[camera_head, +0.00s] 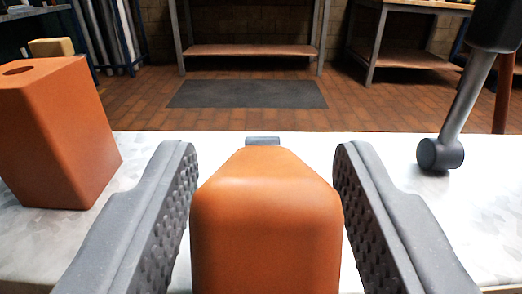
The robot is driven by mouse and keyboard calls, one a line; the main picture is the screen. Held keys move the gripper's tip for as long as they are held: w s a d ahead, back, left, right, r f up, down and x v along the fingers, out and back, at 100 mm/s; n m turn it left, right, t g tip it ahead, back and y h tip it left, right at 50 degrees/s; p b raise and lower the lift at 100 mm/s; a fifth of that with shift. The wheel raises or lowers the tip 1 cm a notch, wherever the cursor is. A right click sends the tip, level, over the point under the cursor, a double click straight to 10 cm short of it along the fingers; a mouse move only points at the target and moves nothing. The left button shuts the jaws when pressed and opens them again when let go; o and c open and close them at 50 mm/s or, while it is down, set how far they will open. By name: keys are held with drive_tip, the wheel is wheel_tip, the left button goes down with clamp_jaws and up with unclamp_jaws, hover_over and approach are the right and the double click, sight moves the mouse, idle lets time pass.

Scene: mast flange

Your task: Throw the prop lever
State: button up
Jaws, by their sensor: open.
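The likely prop lever (467,105) is at the right, a grey metal rod leaning with its top to the right. A dark round pivot (440,154) at its lower end sits at the pale surface. A thick black grip (497,22) is at its top, cut off by the frame edge. My gripper (265,152) is open, its two grey studded fingers wide apart, to the left of the lever and not touching it.
An orange box (60,130) with a dark hole in its top stands at the left on the pale grey surface (395,190). A small grey tab (263,140) shows behind the orange block. Beyond are a brick-tiled floor, a dark mat (247,94) and workbenches.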

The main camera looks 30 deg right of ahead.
drive_tip(key=shift+w, duration=0.25)
drive_tip(key=shift+r, duration=0.1)
drive_tip(key=c, duration=0.9)
drive_tip(key=shift+a, duration=0.1)
clamp_jaws()
drive_tip(key=shift+r, duration=0.15)
